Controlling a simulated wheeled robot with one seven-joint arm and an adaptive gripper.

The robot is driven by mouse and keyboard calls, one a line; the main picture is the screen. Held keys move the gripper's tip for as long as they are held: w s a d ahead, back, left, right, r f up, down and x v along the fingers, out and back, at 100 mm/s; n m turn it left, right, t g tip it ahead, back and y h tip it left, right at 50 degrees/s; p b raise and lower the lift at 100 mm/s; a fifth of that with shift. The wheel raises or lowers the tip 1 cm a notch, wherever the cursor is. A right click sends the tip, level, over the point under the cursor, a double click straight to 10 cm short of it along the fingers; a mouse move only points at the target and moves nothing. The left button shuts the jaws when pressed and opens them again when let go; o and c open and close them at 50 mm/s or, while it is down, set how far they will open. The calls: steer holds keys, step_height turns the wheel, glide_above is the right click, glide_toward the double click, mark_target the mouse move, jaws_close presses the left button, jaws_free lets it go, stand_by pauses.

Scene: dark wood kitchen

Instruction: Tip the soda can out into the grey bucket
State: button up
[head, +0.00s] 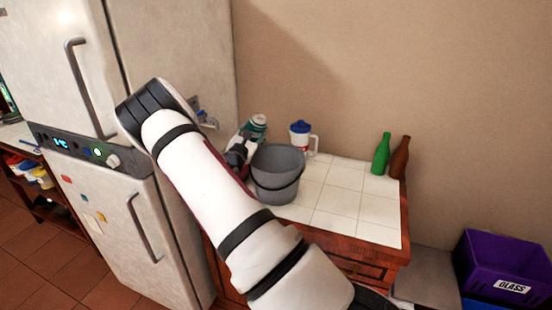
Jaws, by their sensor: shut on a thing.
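The grey bucket (277,176) stands on the white tiled counter, its opening facing up and its handle hanging at the front. My gripper (246,138) is behind and to the left of the bucket, partly hidden by my arm. It is shut on the green and white soda can (257,124), which shows just past the bucket's far rim. The can looks slightly tilted. Its lower part is hidden by the gripper, and I cannot tell whether anything comes out of it.
A green bottle (381,154) and a brown bottle (400,157) stand at the counter's right end. The fridge (75,190) is close on the left. Tiles (345,200) right of the bucket are clear.

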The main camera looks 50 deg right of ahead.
steer(key=shift+s+f+m, duration=0.15)
steer(key=shift+m, duration=0.25)
steer(key=shift+s+d+r+m+h, duration=0.15)
steer(key=shift+s+r+m+h, duration=0.2)
steer(key=shift+m, duration=0.45)
steer(key=shift+r+m+g+h+b, duration=0.25)
steer(key=shift+m+g+b, duration=0.15)
steer(key=shift+m+b, duration=0.45)
steer(key=m, duration=0.1)
steer(key=f+m+b, duration=0.1)
steer(key=shift+w+m, duration=0.3)
steer(key=shift+m, duration=0.05)
steer(key=shift+w+f+m+g+h+b, duration=0.15)
steer(key=shift+m+g+h+b, duration=0.35)
steer(key=shift+m+b, duration=0.6)
steer(key=shift+r+m+g+b, duration=0.4)
steer(key=shift+r+m, duration=0.1)
steer(key=shift+m, duration=0.5)
steer(key=shift+s+m+p, duration=0.35)
steer(key=shift+s+m, duration=0.05)
steer(key=shift+s, duration=0.1)
steer(key=shift+s+f+m+h, duration=0.2)
steer(key=shift+m+h, duration=0.1)
steer(key=shift+m, duration=0.1)
steer(key=shift+s+f+g, duration=0.1)
steer(key=shift+g, duration=0.2)
